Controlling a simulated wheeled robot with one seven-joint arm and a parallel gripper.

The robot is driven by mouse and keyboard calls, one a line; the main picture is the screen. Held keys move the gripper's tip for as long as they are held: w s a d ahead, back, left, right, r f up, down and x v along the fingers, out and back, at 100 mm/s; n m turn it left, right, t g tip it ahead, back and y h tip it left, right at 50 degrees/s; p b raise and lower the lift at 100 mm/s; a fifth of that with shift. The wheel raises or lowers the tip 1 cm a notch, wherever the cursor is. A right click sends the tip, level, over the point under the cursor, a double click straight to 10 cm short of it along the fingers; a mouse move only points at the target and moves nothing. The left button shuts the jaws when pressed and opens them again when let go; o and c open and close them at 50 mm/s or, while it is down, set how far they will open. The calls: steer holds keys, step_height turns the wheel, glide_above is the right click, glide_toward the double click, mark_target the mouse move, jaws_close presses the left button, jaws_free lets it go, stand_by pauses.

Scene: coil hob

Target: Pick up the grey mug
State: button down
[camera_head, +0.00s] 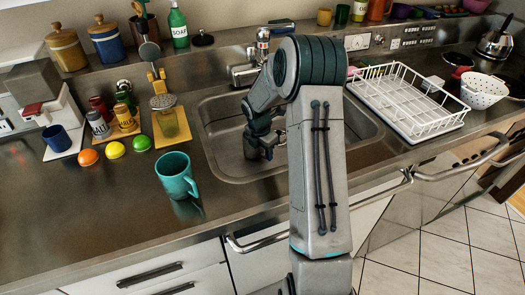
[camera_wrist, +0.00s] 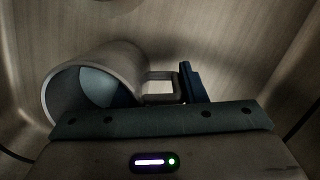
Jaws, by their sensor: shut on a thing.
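The grey mug (camera_wrist: 105,68) shows in the wrist view, on its side in the basin, with its open mouth to the lower left and its handle (camera_wrist: 162,76) to the right. My gripper (camera_head: 262,147) reaches down into the sink in the head view. It is shut on the mug, with one dark finger standing just right of the handle in the wrist view; the other finger is not clear. The mug is hidden behind my gripper and arm in the head view. I cannot tell whether the mug touches the basin.
The sink (camera_head: 218,118) walls surround my gripper. A teal mug (camera_head: 176,177) stands on the counter to the left, with several fruits (camera_head: 115,150) and shakers behind it. A white dish rack (camera_head: 408,100) stands right of the sink. The front-left counter is clear.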

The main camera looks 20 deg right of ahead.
steer(key=shift+r, duration=0.65)
step_height(320, 180, up, 3)
steer(key=shift+f, duration=0.15)
steer(key=s+d+r, duration=0.3)
steer(key=d+r, duration=0.3)
steer(key=d, duration=0.5)
step_height(320, 180, up, 8)
steer(key=p, duration=0.4)
steer(key=shift+s+f, duration=0.15)
steer(key=shift+s, duration=0.1)
